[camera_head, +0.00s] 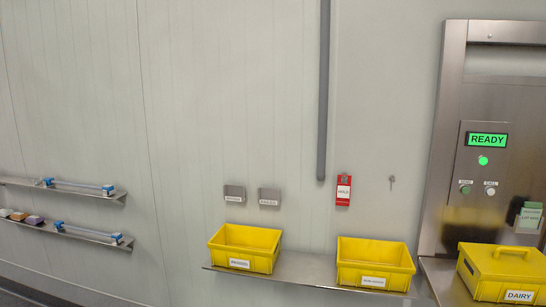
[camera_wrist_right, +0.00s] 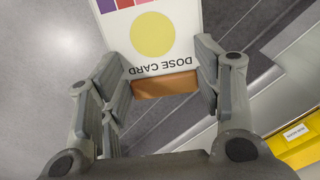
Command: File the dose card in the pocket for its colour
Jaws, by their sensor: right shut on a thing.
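The dose card (camera_wrist_right: 153,35) is in the right wrist view, white with a large yellow disc and the words DOSE CARD upside down. Purple and red patches show along its top edge, which the frame cuts off. An orange-brown block (camera_wrist_right: 165,85) sits at its near edge. My right gripper (camera_wrist_right: 158,75) is shut on the dose card at this block, with a finger on each side. In the head view two small grey wall pockets, the left pocket (camera_head: 234,193) and the right pocket (camera_head: 269,196), carry labels too small to read. My left gripper is not in view.
Below the pockets, a steel shelf (camera_head: 307,268) holds two yellow crates (camera_head: 245,240) (camera_head: 375,253). A red HOLD tag (camera_head: 343,200) hangs on the wall. At right are a READY panel (camera_head: 486,140) and a yellow DAIRY box (camera_head: 510,263). Narrow shelves (camera_head: 85,237) are at left.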

